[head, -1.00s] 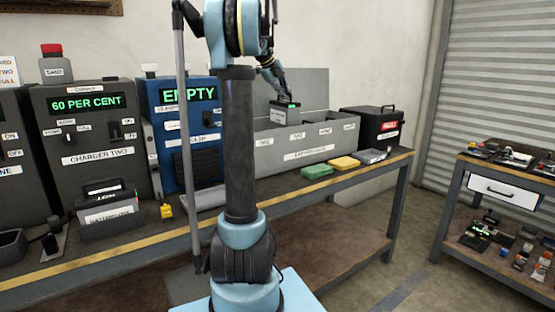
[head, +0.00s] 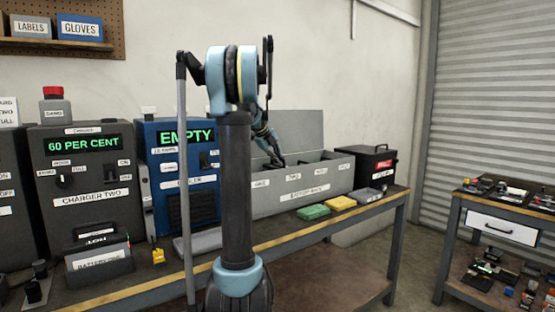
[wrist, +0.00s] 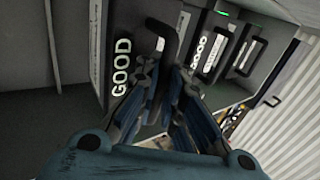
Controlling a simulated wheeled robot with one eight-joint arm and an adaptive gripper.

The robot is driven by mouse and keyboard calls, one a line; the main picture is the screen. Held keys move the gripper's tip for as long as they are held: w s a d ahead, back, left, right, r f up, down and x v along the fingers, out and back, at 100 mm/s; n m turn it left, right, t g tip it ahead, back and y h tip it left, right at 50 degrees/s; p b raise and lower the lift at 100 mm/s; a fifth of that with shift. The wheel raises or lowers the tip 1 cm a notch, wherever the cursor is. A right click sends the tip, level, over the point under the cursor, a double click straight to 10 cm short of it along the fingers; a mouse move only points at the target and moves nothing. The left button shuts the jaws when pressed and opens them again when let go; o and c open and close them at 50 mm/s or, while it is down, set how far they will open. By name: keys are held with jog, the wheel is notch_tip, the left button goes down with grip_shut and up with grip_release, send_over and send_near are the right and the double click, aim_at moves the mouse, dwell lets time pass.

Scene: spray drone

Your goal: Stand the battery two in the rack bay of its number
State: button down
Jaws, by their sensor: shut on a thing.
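The grey battery rack (head: 330,178) stands on the bench in the head view, with small bay labels along its front wall. My gripper (head: 279,163) is at the rack's top edge, its fingers reaching down into the left-middle part. In the wrist view my gripper (wrist: 165,72) is shut on the black handle of the held battery (wrist: 122,65), a dark block marked GOOD. The held battery sits low among the rack walls; its number is not readable, and its base is hidden. Other batteries marked GOOD (wrist: 194,52) stand beside it on the right.
A blue cooler unit reading EMPTY (head: 185,172) and charger two (head: 88,170) stand left of the rack. A black case (head: 368,168) is at its right. Green (head: 313,212) and yellow (head: 341,203) blocks lie in front. Another battery (head: 99,255) sits before charger two.

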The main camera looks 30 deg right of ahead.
aim_at(277, 166)
jog(key=shift+f, duration=2.05)
jog(key=c, duration=1.7)
grip_release()
jog(key=shift+f, duration=0.1)
jog(key=v, duration=1.2)
